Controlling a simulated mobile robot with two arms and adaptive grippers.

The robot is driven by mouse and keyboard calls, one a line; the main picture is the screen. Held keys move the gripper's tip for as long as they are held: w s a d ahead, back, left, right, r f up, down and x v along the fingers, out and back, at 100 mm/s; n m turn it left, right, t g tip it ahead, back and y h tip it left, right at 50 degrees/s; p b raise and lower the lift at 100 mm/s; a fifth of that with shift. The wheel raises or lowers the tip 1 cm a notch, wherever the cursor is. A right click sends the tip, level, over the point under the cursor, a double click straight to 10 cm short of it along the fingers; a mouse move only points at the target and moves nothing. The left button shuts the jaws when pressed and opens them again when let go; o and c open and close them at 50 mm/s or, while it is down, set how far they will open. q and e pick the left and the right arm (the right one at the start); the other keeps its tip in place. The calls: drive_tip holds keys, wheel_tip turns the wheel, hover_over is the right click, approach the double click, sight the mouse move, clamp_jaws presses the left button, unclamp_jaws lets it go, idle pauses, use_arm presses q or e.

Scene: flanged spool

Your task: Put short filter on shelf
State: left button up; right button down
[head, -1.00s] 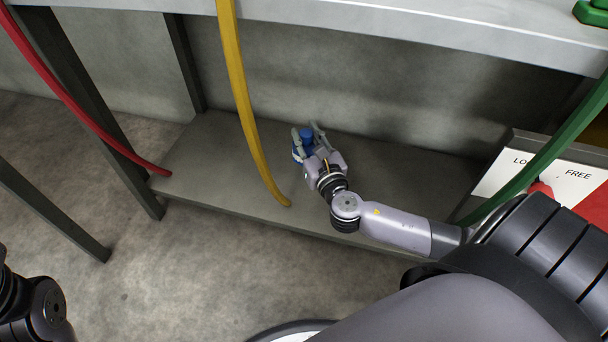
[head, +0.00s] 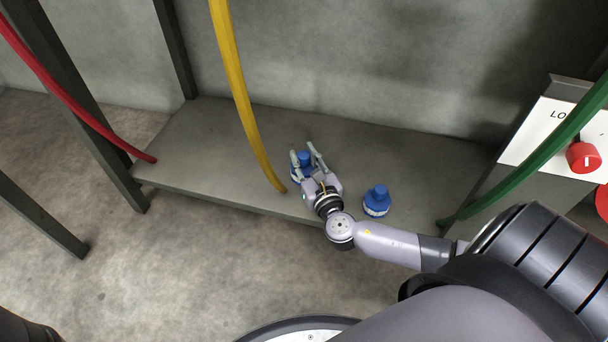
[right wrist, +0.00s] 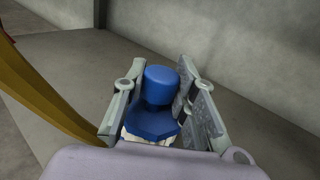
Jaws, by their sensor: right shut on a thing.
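A blue filter with a pale lower band (head: 304,158) is between the fingers of my right gripper (head: 303,151), over the grey lower shelf (head: 215,150). The gripper is shut on it. The right wrist view shows its round blue cap and wider blue body (right wrist: 160,88) with a finger on each side; its bottom is hidden. I cannot tell whether it touches the shelf. A second blue filter (head: 377,200) stands upright near the shelf's front edge, right of my right wrist. My left gripper is not in view.
A yellow hose (head: 240,95) comes down just left of the right gripper. A red hose (head: 70,100) is at the left and a green one (head: 545,155) at the right. A panel with a red knob (head: 583,157) stands at the right. The shelf's left part is clear.

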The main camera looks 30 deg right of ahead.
sight(304, 169)
wheel_tip(304, 169, down, 5)
drive_tip(key=b, duration=0.3)
drive_tip(key=shift+r, duration=0.35)
drive_tip(key=c, duration=1.3)
unclamp_jaws()
